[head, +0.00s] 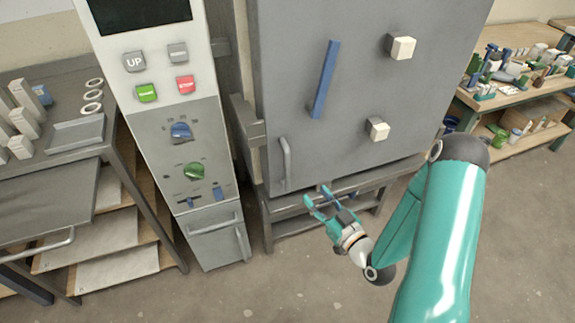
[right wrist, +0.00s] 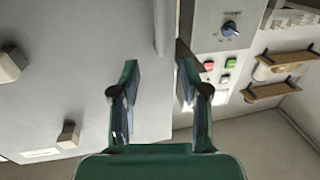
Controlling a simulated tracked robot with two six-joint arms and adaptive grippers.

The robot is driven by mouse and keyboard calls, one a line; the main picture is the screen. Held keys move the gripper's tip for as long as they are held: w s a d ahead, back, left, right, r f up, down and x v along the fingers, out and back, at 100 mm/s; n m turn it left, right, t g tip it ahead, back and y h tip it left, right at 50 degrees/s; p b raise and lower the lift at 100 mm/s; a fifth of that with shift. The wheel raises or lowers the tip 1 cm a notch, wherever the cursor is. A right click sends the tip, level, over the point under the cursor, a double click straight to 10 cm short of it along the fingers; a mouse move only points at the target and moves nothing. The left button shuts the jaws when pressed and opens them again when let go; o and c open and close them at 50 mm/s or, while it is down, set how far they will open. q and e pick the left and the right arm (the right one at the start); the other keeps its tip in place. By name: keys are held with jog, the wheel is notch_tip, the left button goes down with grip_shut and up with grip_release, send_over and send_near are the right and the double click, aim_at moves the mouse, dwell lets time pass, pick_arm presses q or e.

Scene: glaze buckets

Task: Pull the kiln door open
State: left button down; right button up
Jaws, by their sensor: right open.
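The grey kiln door (head: 350,95) fills the middle of the head view and looks closed. It also fills the left of the right wrist view (right wrist: 70,45). A silver upright handle (head: 286,163) is at its lower left; a blue bar (head: 325,80) and two white knobs (head: 401,47) (head: 377,129) are on its face. My right gripper (head: 318,196) is open and empty, below and right of the silver handle in the head view and apart from it. In the right wrist view its fingers (right wrist: 158,65) are spread, with a grey upright bar (right wrist: 160,30) beyond the gap. My left gripper is not in view.
A control panel (head: 165,120) with coloured buttons and knobs stands left of the kiln. A metal table (head: 60,160) with pale blocks is at the far left. A cluttered shelf (head: 510,95) stands at the back right. The floor (head: 250,300) in front is clear.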

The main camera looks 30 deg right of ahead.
aim_at(289, 165)
jog(key=w+b, duration=0.1)
jog(key=w, duration=0.4)
jog(key=w+b, duration=0.1)
jog(key=w, duration=0.4)
jog(key=w+b, duration=0.1)
jog(key=w, duration=0.4)
jog(key=shift+d, duration=0.25)
grip_shut()
